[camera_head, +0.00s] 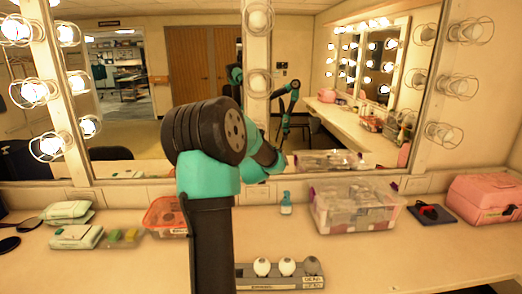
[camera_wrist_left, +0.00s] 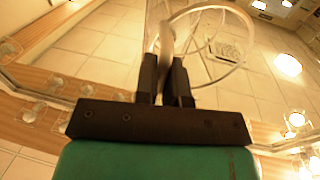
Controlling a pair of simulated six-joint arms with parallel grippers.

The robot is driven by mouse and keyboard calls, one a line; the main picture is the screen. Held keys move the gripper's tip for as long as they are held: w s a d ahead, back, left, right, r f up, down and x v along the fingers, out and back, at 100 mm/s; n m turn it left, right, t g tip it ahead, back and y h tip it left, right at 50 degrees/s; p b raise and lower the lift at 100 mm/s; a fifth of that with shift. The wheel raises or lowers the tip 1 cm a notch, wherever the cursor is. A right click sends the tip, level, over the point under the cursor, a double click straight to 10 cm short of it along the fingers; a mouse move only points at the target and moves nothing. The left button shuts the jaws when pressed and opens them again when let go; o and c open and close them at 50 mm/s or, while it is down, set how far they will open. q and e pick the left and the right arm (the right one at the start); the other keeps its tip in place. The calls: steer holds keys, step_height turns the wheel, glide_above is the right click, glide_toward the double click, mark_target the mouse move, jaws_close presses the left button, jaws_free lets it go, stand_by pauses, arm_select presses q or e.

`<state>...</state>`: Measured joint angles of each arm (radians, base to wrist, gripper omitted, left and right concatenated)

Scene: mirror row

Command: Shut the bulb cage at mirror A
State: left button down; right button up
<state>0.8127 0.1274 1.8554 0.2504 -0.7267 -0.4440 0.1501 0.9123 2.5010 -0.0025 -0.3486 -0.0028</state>
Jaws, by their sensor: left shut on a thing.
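In the left wrist view my left gripper (camera_wrist_left: 167,68) is shut on a thin pale part of a wire bulb cage. The cage's round wire hoop (camera_wrist_left: 246,42) loops out to the right of the fingers. I cannot tell how far the cage stands open. In the head view my teal and black left arm rises in the middle, and its gripper is hidden behind its own links. Caged unlit bulbs show on the middle post, one higher (camera_head: 259,19) and one lower (camera_head: 259,82). My right gripper is not in view.
A grey holder (camera_head: 250,283) with several round bulbs stands at the counter's front. A clear bin (camera_head: 355,213), a small teal bottle (camera_head: 286,204) and a pink case (camera_head: 487,198) stand behind. An orange tray (camera_head: 165,217) and green-white packs (camera_head: 76,236) lie left. The right front counter is mostly clear.

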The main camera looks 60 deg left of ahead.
arm_select(q)
steer(key=shift+w+r, duration=0.15)
steer(key=shift+w, duration=2.7)
steer(key=shift+a, duration=0.1)
steer(key=c, duration=1.2)
jaws_free()
steer(key=shift+w, duration=0.15)
steer(key=shift+c, duration=0.2)
steer(key=v, duration=1.7)
steer(key=shift+d, duration=0.25)
